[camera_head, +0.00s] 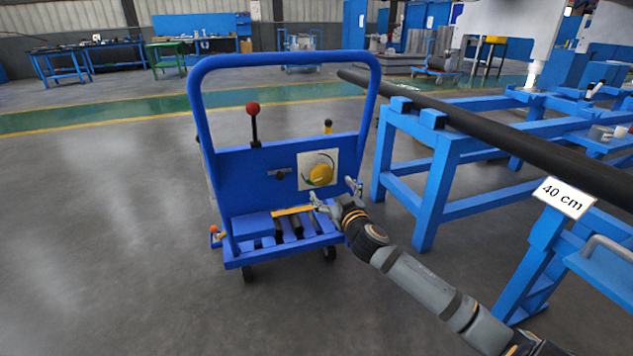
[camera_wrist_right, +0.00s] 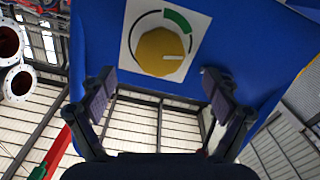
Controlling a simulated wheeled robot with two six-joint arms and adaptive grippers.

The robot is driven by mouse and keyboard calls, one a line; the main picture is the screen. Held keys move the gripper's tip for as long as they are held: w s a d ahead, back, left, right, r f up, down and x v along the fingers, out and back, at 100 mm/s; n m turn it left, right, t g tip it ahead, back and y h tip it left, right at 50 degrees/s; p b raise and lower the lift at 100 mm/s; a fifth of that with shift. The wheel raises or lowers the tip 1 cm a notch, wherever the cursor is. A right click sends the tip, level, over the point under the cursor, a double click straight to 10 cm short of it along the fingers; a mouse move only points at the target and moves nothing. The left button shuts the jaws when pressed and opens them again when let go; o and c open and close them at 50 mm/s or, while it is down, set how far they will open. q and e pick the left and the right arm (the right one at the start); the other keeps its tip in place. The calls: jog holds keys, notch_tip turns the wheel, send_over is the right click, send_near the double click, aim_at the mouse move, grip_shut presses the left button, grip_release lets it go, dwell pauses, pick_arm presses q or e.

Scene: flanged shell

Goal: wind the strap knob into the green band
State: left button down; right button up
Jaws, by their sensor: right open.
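The strap knob (camera_head: 320,175) is a yellow disc on a white square plate (camera_head: 305,157) on the cart's blue panel. In the right wrist view the knob (camera_wrist_right: 160,52) shows a white pointer mark toward its right edge, on the plate (camera_wrist_right: 134,14). The green band (camera_wrist_right: 178,20) is an arc at the dial's upper right there, and the pointer lies outside it. My right gripper (camera_head: 333,193) is open and empty, just below and in front of the knob. Its fingers (camera_wrist_right: 160,92) stand wide apart on either side, not touching the knob. My left gripper is not in view.
The blue cart (camera_head: 290,59) also carries a red-topped lever (camera_head: 253,109) and a small yellow-topped post (camera_head: 328,127). A long black pipe (camera_head: 450,110) lies on blue stands to the right, near a "40 cm" sign (camera_head: 564,197). The floor left of the cart is clear.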

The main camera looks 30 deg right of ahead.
aim_at(324, 178)
jog(key=b+x, duration=0.1)
jog(key=x, duration=0.7)
jog(key=shift+a+f, duration=0.1)
jog(key=c, duration=1.2)
